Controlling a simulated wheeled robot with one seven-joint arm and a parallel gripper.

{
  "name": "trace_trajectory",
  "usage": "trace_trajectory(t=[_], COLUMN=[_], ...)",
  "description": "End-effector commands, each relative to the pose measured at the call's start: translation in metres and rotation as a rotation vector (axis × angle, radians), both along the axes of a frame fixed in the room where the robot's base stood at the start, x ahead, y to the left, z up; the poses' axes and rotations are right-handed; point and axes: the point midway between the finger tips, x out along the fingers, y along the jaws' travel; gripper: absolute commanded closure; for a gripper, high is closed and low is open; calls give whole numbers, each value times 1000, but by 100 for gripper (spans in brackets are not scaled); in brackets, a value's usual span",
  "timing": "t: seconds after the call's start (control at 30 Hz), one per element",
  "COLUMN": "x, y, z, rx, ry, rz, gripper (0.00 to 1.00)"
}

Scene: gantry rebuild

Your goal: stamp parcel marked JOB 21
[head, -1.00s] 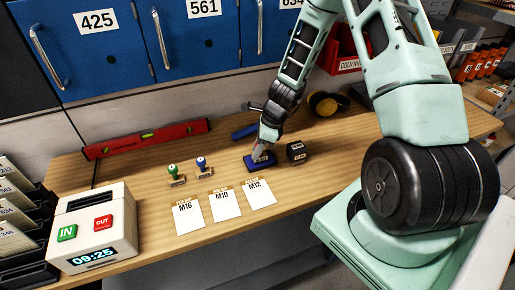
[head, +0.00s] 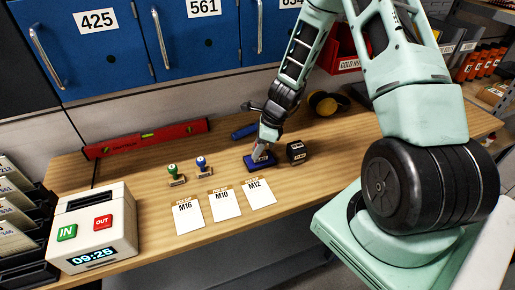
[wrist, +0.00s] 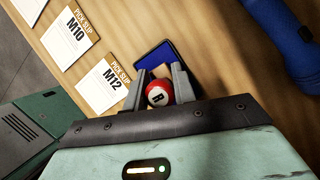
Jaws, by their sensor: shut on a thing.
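My gripper (head: 264,146) reaches down to the blue ink pad (head: 251,164) on the bench. In the wrist view my gripper (wrist: 159,73) is shut on a stamp with a red round knob marked R (wrist: 159,93). The stamp's lower part lies between the fingers, over the blue pad (wrist: 158,55); I cannot tell whether its face touches the pad. A green-handled stamp (head: 173,171) and a blue-handled stamp (head: 202,163) stand left of the pad. No parcel with a readable JOB 21 mark shows.
Pick slips M16 (head: 188,217), M10 (head: 225,205) and M12 (head: 258,193) lie along the front edge. A red level (head: 145,139) and a time clock (head: 94,228) are on the left.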

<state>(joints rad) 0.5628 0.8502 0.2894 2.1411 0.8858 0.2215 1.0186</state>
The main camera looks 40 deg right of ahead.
Motion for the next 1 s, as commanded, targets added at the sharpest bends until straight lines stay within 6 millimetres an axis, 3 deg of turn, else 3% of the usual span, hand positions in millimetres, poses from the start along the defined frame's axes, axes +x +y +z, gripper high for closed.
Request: trace_trajectory(t=[0.17, 1.0], x=[-1, -1], y=[0, 0], z=[2, 67], rx=[0, -1], ry=[3, 1], rz=[0, -1], gripper=[88, 88])
